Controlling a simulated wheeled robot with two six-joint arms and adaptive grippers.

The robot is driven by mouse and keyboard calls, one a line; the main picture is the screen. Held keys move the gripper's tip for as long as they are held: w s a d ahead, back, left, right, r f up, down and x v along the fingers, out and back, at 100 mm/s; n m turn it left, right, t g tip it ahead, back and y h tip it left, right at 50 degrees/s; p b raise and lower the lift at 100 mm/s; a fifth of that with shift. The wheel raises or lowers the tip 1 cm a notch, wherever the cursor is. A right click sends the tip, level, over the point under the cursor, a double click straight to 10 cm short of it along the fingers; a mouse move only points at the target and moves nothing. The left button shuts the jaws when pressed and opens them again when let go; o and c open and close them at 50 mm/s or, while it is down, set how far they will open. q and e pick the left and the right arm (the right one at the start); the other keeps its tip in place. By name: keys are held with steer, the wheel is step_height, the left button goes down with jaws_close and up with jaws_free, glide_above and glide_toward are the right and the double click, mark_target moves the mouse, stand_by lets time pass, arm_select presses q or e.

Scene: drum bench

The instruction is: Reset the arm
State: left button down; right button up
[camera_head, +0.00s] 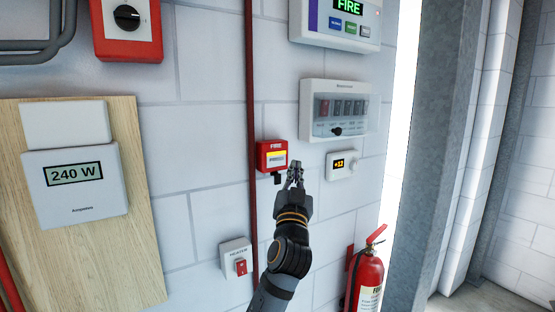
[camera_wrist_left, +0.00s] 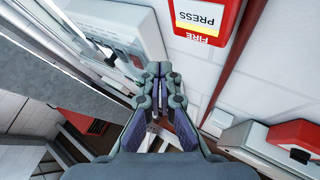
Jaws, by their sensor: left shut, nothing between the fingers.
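My left arm (camera_head: 291,250) rises from the bottom of the head view towards the wall. My left gripper (camera_head: 294,172) is at its upper end, shut and empty. In the wrist view the gripper's fingertips (camera_wrist_left: 158,72) are close together with nothing between them. In the head view the gripper is just below and right of the red fire call point (camera_head: 271,150). In the wrist view the call point (camera_wrist_left: 206,16) is above and right of the fingers, apart from them. My right gripper is not in view.
A small display unit (camera_head: 341,165) and a covered switch panel (camera_head: 338,92) are on the wall right of the gripper. A red pipe (camera_head: 251,90) runs down the wall. A heater switch (camera_head: 236,258) is lower left, a fire extinguisher (camera_head: 367,280) lower right.

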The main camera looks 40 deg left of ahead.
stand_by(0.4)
arm_select(q)
steer(key=w+f+m+g+h, duration=0.25)
steer(key=w+f, duration=0.25)
steer(key=f, duration=0.9)
steer(key=w+f+m+g+h, duration=0.1)
steer(key=w+f+m+h, duration=0.2)
steer(key=f, duration=1.1)
steer(key=s+d+f+g+h, duration=0.1)
steer(key=s+f+g, duration=0.2)
steer(key=f, duration=1.2)
steer(key=s+d+f+g+h, duration=0.1)
steer(key=s+f+g+h, duration=0.15)
steer(key=f, duration=1.15)
steer(key=s+d+f+g+h, duration=0.15)
steer(key=s+f+g, duration=0.35)
steer(key=s+f, duration=1.6)
steer(key=s+d+f+g, duration=0.1)
steer(key=s+f, duration=0.3)
steer(key=s, duration=0.5)
steer(key=s+f+n+g, duration=0.1)
steer(key=s+f, duration=0.4)
steer(key=s, duration=0.5)
steer(key=s+d+f+g, duration=0.1)
steer(key=s+f+g, duration=0.2)
steer(key=s, duration=0.7)
steer(key=shift+s+d+f+n, duration=0.15)
steer(key=shift+d+f+n, duration=0.2)
steer(key=shift+f, duration=0.45)
